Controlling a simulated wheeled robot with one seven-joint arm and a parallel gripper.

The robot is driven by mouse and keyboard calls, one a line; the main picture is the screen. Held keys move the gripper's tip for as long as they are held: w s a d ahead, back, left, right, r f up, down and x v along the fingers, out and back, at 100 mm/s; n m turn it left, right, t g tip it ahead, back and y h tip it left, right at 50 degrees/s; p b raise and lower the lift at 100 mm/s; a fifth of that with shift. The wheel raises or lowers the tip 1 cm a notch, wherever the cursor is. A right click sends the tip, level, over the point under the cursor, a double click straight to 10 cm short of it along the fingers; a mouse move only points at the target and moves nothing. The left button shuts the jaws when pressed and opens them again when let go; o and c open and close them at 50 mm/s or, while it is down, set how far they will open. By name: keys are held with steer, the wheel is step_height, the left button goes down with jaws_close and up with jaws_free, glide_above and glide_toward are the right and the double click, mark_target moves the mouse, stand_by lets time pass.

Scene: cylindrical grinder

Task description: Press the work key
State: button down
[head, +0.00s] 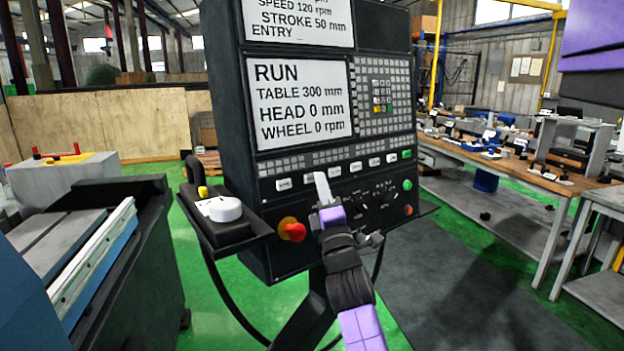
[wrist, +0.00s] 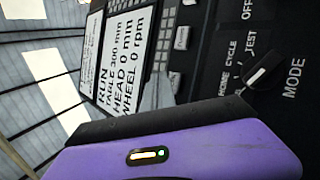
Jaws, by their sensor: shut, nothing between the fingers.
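The control panel (head: 330,110) stands upright in the middle of the head view. A row of white labelled keys (head: 355,166) runs below its lower screen, with a green key (head: 407,154) at the right end. The key labels are too small to read, so I cannot tell which is the work key. My gripper (head: 321,178) is shut and empty, its pale fingers in front of the key row and covering part of it. I cannot tell whether they touch the panel. The wrist view shows two white keys (wrist: 181,38) beside the screen; the fingertips are not clear there.
The lower screen (head: 300,103) reads RUN, table 300 mm, head 0 mm, wheel 0 rpm. A red stop button (head: 294,232) is at the panel's lower left. A mode knob (wrist: 268,70) shows in the wrist view. A pendant with a white dial (head: 225,208) sits left.

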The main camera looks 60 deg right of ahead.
steer(key=shift+w, duration=0.15)
steer(key=shift+w+d+f, duration=0.1)
steer(key=shift+w+d, duration=0.05)
steer(key=shift+w, duration=0.05)
steer(key=shift+w+d+b, duration=0.2)
steer(key=shift+w+b, duration=0.15)
steer(key=shift+w, duration=0.05)
stand_by(0.7)
steer(key=shift+s, duration=0.15)
stand_by(0.3)
steer(key=shift+s+a+p, duration=0.4)
steer(key=shift+s+p, duration=0.15)
steer(key=shift+s, duration=0.05)
steer(key=shift+s+a+r+p, duration=0.15)
steer(key=shift+s+a+p, duration=0.25)
steer(key=shift+s, duration=0.35)
steer(key=shift+s+a+r+p, duration=0.2)
steer(key=shift+s+a+p, duration=0.15)
steer(key=shift+s+p, duration=0.3)
steer(key=shift+s+a+r+p, duration=0.15)
steer(key=shift+s+a+p, duration=0.2)
steer(key=shift+s, duration=0.45)
